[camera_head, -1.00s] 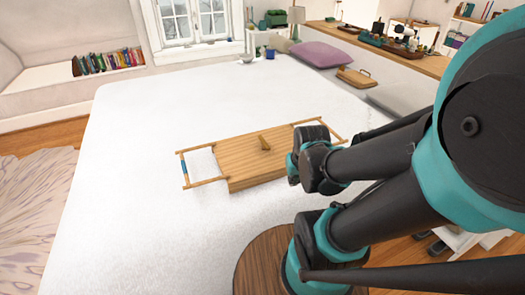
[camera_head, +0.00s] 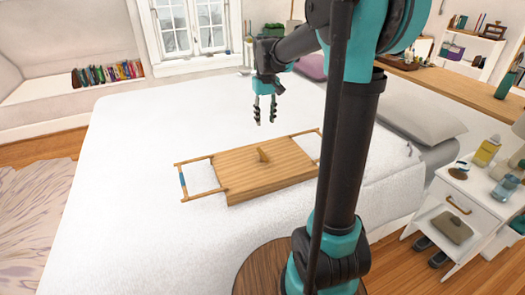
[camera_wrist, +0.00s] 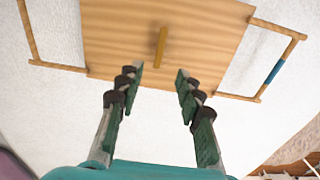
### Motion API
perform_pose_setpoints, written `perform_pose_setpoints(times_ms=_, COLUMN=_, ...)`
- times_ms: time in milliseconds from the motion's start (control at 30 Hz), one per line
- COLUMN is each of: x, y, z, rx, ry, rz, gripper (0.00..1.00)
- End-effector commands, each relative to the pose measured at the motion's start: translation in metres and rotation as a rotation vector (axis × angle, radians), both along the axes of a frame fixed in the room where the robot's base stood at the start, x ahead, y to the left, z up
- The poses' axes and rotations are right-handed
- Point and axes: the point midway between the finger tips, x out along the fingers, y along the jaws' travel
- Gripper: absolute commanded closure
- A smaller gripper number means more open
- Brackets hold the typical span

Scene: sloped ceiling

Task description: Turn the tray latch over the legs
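The wooden tray (camera_head: 245,182) lies on the white bed, with leg frames folded out at its left and right ends. The left leg frame (camera_head: 181,181) carries a blue band. The wooden latch (camera_head: 262,155) is a small bar near the middle of the tray panel; it also shows in the wrist view (camera_wrist: 161,47). My gripper (camera_head: 265,121) hangs fingers-down above the bed, behind the tray in the head view and apart from it. Its fingers (camera_wrist: 158,72) are spread and empty in the wrist view. The right leg frame is partly hidden by my arm.
The white bed (camera_head: 130,150) is clear around the tray. A nightstand (camera_head: 460,200) with bottles stands at the right. A grey pillow (camera_head: 415,112) and a wooden shelf (camera_head: 450,78) lie along the right wall.

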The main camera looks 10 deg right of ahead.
Motion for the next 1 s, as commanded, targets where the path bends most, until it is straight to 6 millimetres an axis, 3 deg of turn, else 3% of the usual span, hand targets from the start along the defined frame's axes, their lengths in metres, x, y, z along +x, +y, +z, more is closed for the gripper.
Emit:
perform_pose_setpoints(times_ms=167, x=0.018, y=0.007, z=0.009, rx=-0.004, ry=0.030, rz=0.021, gripper=0.64)
perform_pose_setpoints(times_ms=367, x=0.019, y=0.007, z=-0.006, rx=-0.005, ry=0.033, rz=0.022, gripper=0.64)
perform_pose_setpoints(times_ms=1000, x=0.019, y=0.007, z=-0.129, rx=-0.004, ry=0.031, rz=0.022, gripper=0.64)
